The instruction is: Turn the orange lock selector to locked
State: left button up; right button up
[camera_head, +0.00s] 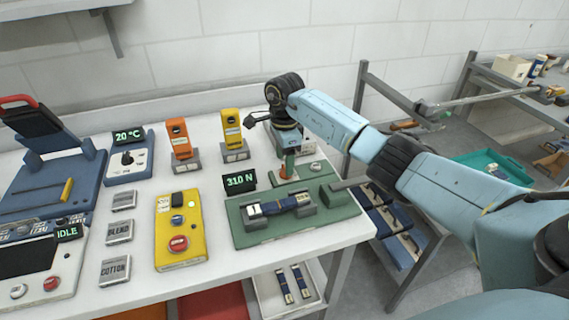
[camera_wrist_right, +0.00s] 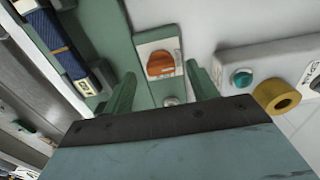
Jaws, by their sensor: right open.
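The orange lock selector (camera_wrist_right: 160,64) shows in the right wrist view as a round orange knob on a white plate (camera_wrist_right: 158,45), which is fixed to a green base. My right gripper (camera_head: 288,172) points down over the back right of the green fixture (camera_head: 240,222) in the head view. Its two green fingers are spread, and in the right wrist view the knob appears between and just beyond their tips. I cannot tell whether a finger touches it. In the head view the arm and fingers largely hide the selector. My left gripper is not in view.
The fixture holds a dark blue strap (camera_head: 280,206) beside a 310 N display (camera_head: 240,181). A yellow box with a red button (camera_head: 181,229) stands to its left. Orange and yellow upright devices stand behind. The table's right edge is close to the fixture.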

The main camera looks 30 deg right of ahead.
jog(key=shift+f, duration=1.15)
jog(key=c, duration=1)
